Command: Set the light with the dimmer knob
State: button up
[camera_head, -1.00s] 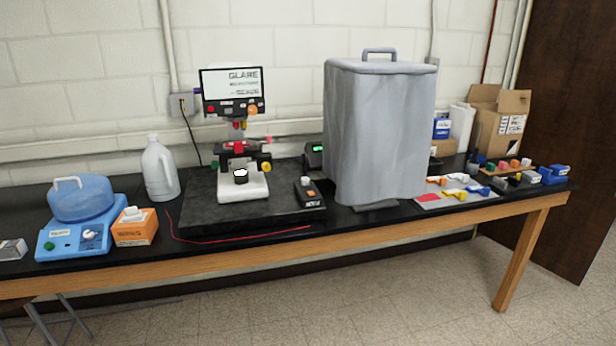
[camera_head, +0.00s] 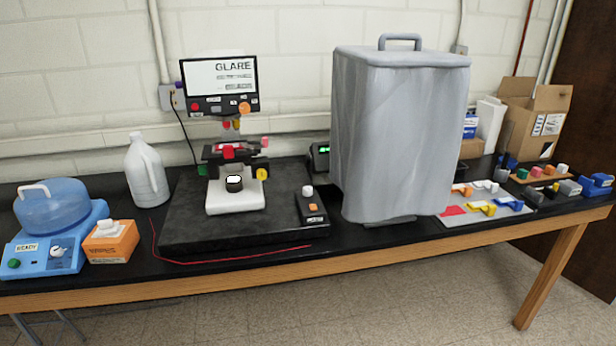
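A microscope (camera_head: 235,195) with a white base stands on a black slab in the body camera view. Its screen (camera_head: 221,79) reads "GLARE" above smaller text that I cannot read clearly. A black round part with a white top (camera_head: 234,184) sits at the front of the white base. A small black control box (camera_head: 314,217) with a white knob (camera_head: 307,191) and an orange button stands on the slab to its right. I cannot tell which of these is the dimmer knob. My gripper is not in view.
A tall grey covered container (camera_head: 400,140) stands right of the slab. A white jug (camera_head: 146,172), an orange box (camera_head: 111,242) and a blue device (camera_head: 50,245) stand left. A red line (camera_head: 205,261) runs along the slab's front. Small coloured parts lie on a mat (camera_head: 468,221).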

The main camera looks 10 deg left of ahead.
aim_at(307, 191)
jog(key=u, duration=0.05)
jog(key=i, duration=0.45)
jog(key=u, duration=4.85)
jog(key=i, duration=0.15)
jog(key=z, duration=2.4)
jog(key=i, duration=1)
jog(key=u, duration=0.05)
